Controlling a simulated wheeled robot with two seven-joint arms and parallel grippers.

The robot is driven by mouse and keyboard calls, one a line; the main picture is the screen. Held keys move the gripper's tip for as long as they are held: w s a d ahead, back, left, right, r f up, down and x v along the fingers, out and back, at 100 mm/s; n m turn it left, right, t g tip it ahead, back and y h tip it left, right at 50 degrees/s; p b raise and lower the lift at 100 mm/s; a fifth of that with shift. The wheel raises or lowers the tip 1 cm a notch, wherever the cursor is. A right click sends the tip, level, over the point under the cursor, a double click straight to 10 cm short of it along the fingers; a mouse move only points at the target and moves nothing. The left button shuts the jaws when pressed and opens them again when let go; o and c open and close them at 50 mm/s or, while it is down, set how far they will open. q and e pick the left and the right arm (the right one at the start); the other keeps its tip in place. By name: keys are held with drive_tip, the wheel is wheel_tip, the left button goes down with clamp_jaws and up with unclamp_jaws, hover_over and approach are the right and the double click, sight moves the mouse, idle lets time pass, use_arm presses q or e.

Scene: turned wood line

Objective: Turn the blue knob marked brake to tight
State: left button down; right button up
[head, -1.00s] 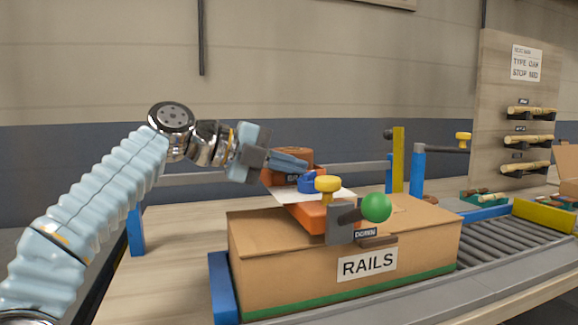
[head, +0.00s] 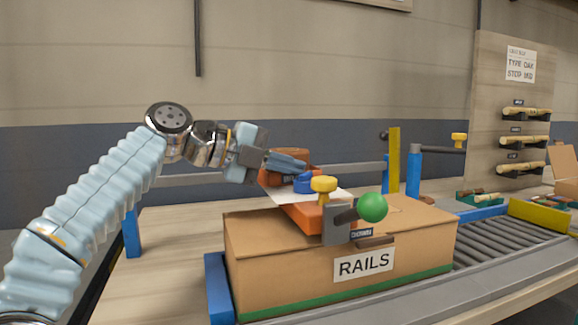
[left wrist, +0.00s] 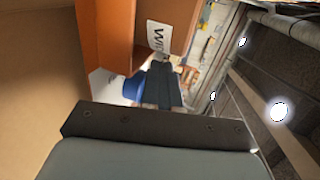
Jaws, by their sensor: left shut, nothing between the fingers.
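The blue knob (head: 304,186) sits on the orange machine (head: 297,156) above the cardboard box, behind the yellow knob. My left gripper (head: 303,166) comes in from the left with its fingers shut and empty, just above and behind the blue knob. In the left wrist view the shut fingers (left wrist: 162,86) are beside the blue knob (left wrist: 131,88), which is partly hidden by them. I cannot tell whether they touch it. The knob's marking and pointer are too small to read. My right gripper is not in view.
A yellow knob (head: 324,184) and a green ball (head: 372,207) on a grey lever stand close in front. The box marked RAILS (head: 340,245) lies below. A yellow post (head: 393,160) and blue post (head: 413,172) stand to the right, near the roller conveyor (head: 505,240).

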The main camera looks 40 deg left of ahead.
use_arm(q)
drive_tip(key=shift+s+d+f+b, duration=0.15)
drive_tip(key=shift+s+d+b, duration=0.1)
drive_tip(key=shift+s+b, duration=0.1)
drive_tip(key=shift+s+d, duration=0.2)
drive_tip(key=p+v, duration=0.2)
drive_tip(key=v, duration=1.2)
drive_tip(key=shift+w+a, duration=0.1)
